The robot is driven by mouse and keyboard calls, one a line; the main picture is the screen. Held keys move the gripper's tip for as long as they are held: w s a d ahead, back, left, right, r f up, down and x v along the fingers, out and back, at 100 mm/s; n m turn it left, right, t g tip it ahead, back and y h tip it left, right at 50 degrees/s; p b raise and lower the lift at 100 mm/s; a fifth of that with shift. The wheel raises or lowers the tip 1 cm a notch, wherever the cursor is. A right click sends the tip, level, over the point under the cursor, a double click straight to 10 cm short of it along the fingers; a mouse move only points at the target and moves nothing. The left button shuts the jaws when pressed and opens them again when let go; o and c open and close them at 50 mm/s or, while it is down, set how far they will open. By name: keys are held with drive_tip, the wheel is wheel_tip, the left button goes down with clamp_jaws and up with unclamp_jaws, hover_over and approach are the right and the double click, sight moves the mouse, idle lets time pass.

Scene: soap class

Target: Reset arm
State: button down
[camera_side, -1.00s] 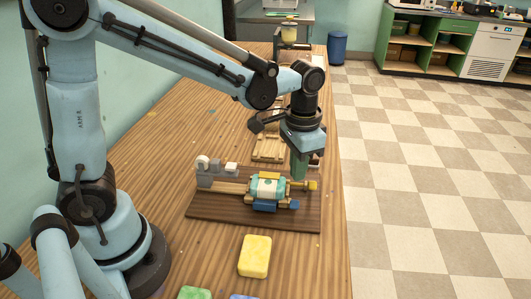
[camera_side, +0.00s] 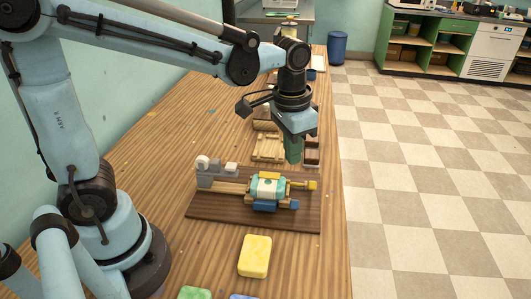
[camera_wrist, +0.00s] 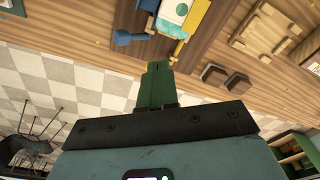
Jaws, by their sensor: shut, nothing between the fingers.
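My gripper (camera_side: 293,150) is shut and empty, with its green fingers pointing down. In the side view it hangs above the table behind the brown board (camera_side: 215,214). In the wrist view the shut fingers (camera_wrist: 156,70) show over the table's edge and the floor. A teal and white wrapped block (camera_side: 267,188) sits in the wooden fixture on the board, apart from my fingers. The block also shows at the top of the wrist view (camera_wrist: 172,11).
A yellow sponge-like block (camera_side: 255,256) lies in front of the board. Green (camera_side: 194,293) and blue (camera_side: 243,297) pieces are cut off at the bottom edge. A slatted wooden rack (camera_side: 268,149) and dark wooden blocks (camera_side: 312,155) stand behind the board.

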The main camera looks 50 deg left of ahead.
drive_tip(key=s+a+r+n+t, duration=0.1)
drive_tip(key=s+a+n+t, duration=0.1)
drive_tip(key=s+a+t, duration=0.3)
drive_tip(key=shift+s+r+n+t, duration=0.15)
drive_tip(key=shift+s+n+t, duration=0.15)
drive_tip(key=shift+s+t, duration=0.35)
